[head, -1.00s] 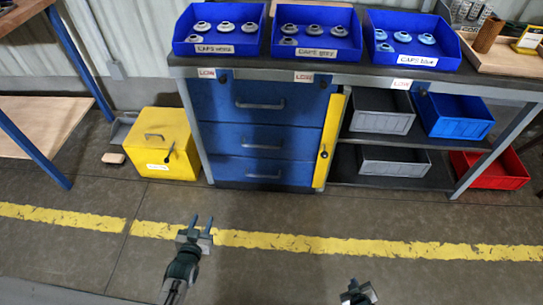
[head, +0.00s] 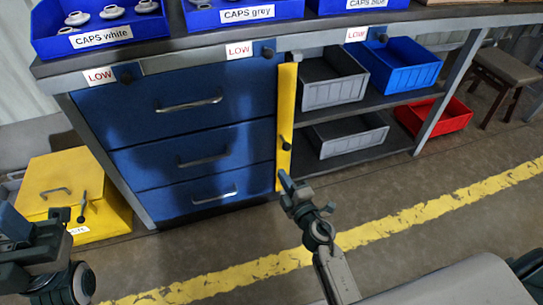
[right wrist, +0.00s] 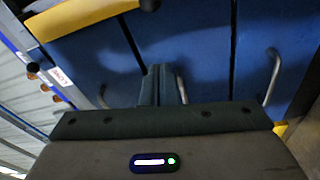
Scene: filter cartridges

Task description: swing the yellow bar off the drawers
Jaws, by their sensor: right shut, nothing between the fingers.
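The yellow bar (head: 286,105) stands upright along the right edge of the blue drawers (head: 165,128), with a dark knob (head: 286,146) low on it. In the right wrist view the bar (right wrist: 85,16) crosses the upper left, with a dark knob at its end of view. My right gripper (head: 289,186) is shut and empty, by the bar's lower end and below the knob; whether it touches the bar cannot be told. Its closed fingers (right wrist: 164,85) show against the drawer fronts in the wrist view. My left gripper (head: 40,222) is open and empty at the lower left.
Three blue bins of caps stand on the bench top. Right of the bar are shelves with grey bins (head: 333,80), a blue bin (head: 405,66) and a red bin (head: 436,115). A yellow box (head: 66,190) sits on the floor at left. The floor in front is open.

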